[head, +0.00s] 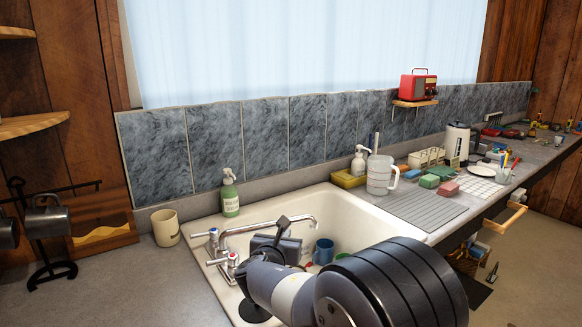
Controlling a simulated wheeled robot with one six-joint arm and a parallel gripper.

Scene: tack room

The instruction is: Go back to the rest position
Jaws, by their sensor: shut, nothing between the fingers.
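My arm reaches in from the bottom right and stretches left over the white sink (350,211). My gripper (284,222) is the small dark part at the far end of the arm, in front of the chrome tap (301,221). It is small and partly hidden by my own wrist. It looks shut, with nothing seen in it. I cannot tell whether it touches the tap or a dark grey object behind it. A blue mug (324,250) stands in the sink, just right of the gripper.
A green soap bottle (230,196) and cream cup (166,228) stand left of the tap. A clear jug (380,174), white soap bottle (358,160) and ribbed drainboard (418,208) lie right. A dark mug stand (50,235) is at left. The left counter front is clear.

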